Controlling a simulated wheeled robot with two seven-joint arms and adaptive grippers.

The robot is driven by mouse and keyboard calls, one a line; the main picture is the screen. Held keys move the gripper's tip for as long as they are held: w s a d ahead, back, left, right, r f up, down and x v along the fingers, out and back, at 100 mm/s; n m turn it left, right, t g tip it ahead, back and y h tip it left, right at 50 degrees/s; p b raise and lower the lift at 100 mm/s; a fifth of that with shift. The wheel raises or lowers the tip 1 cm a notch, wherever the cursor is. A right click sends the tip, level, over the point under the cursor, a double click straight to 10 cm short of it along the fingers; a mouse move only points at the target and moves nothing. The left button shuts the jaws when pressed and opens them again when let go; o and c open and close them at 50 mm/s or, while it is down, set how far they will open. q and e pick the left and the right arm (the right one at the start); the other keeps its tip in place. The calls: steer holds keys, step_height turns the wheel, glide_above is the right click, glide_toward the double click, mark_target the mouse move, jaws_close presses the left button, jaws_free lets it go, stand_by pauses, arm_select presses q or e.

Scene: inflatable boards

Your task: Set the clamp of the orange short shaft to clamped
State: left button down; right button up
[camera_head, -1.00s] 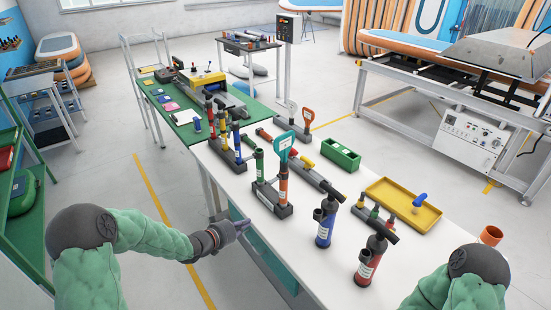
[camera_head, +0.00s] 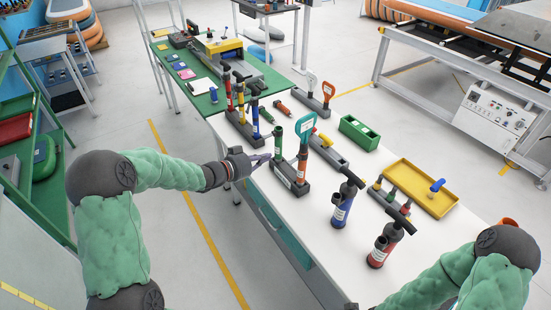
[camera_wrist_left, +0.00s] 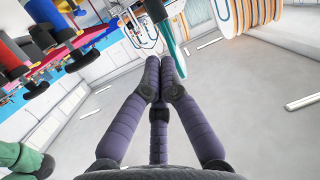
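The orange short shaft (camera_head: 302,168) stands upright in a dark grey stand (camera_head: 290,183) near the left edge of the white table, below a teal handle (camera_head: 306,126). A green shaft (camera_head: 279,142) stands beside it in the same stand. The clamp on the orange shaft is too small to make out. My left gripper (camera_head: 264,158) is just left of the green shaft, apparently apart from the orange shaft. Its fingers look shut and empty in the left wrist view (camera_wrist_left: 166,72). My right forearm enters at bottom right; its gripper is out of the frame.
A blue pump (camera_head: 345,203) and a red pump (camera_head: 385,245) stand to the right. A rack of coloured pumps (camera_head: 240,108) stands behind. A yellow tray (camera_head: 420,188) and a green box (camera_head: 359,133) lie farther right. The floor left of the table is clear.

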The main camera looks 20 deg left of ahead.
arm_select(q)
steer(key=b, duration=0.1)
glide_above(293, 161)
steer(key=s+a, duration=0.3)
step_height(293, 161, down, 2)
steer(key=shift+w+d+f+b, duration=0.1)
steer(key=shift+f+b, duration=0.1)
steer(key=shift+f, duration=0.9)
steer(key=shift+d+f+b, duration=0.1)
steer(key=shift+f+b, duration=0.05)
steer(key=shift+f, duration=0.9)
steer(key=shift+f+b, duration=0.25)
steer(key=shift+b, duration=0.5)
